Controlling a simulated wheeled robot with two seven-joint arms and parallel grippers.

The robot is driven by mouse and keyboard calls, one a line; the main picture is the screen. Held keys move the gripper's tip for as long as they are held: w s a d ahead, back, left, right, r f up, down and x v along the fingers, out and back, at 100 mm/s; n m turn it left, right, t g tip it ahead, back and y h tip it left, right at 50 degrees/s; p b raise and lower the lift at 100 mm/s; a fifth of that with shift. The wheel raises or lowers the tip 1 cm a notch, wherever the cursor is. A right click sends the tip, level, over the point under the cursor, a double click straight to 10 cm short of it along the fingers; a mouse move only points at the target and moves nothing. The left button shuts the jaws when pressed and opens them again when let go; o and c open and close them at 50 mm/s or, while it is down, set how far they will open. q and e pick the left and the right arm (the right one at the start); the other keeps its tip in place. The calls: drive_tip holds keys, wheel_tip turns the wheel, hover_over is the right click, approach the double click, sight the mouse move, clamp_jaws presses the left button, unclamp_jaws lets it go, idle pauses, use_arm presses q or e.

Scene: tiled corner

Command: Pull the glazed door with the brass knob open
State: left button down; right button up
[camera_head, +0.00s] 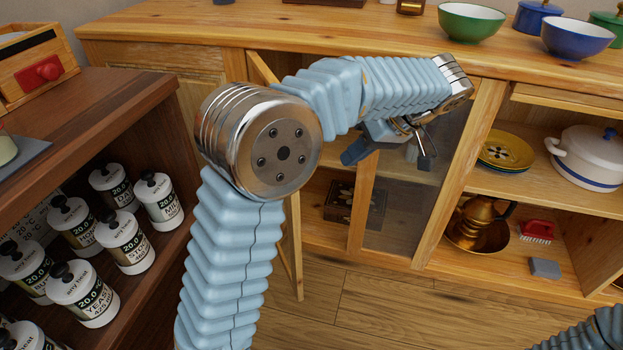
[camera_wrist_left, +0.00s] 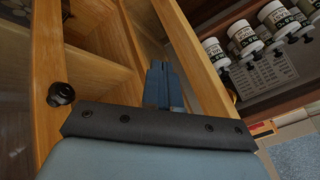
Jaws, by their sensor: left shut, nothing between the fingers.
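A cabinet door (camera_head: 294,250) at the left of the opening stands swung out, seen nearly edge-on and partly behind my left arm. Its knob and pane do not show. In the left wrist view its wooden edge (camera_wrist_left: 190,60) runs beside my fingers. My left gripper (camera_head: 352,155) is shut and empty, in front of the opening on the inner side of that door; its blue fingers show in the wrist view (camera_wrist_left: 163,85). I cannot tell whether they touch the door. A second glazed door (camera_head: 400,205) is closed; a dark knob (camera_wrist_left: 61,94) sits on its frame. My right gripper is out of view.
A dark shelf (camera_head: 150,95) with several white bottles stands close on the left. Bowls (camera_head: 470,22) stand on the cabinet top. Open shelves at right hold plates, a white pot (camera_head: 590,157) and a brass jug (camera_head: 485,222). Wooden floor (camera_head: 375,310) is clear in front.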

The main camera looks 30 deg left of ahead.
use_arm(q)
drive_tip(key=s+a+f+b, duration=0.1)
drive_tip(key=s+a+f, duration=0.3)
drive_tip(key=a+f, duration=0.2)
drive_tip(key=shift+s+a+f+b, duration=0.15)
drive_tip(key=shift+a+f+b, duration=0.2)
drive_tip(key=shift+a, duration=0.35)
drive_tip(key=s+a+m+t+b, duration=0.3)
drive_tip(key=s+a+m+b, duration=0.2)
drive_tip(key=s+a, duration=0.7)
drive_tip(key=shift+a+m+t, duration=0.3)
drive_tip(key=shift+a+m, duration=0.1)
drive_tip(key=shift+w, duration=0.1)
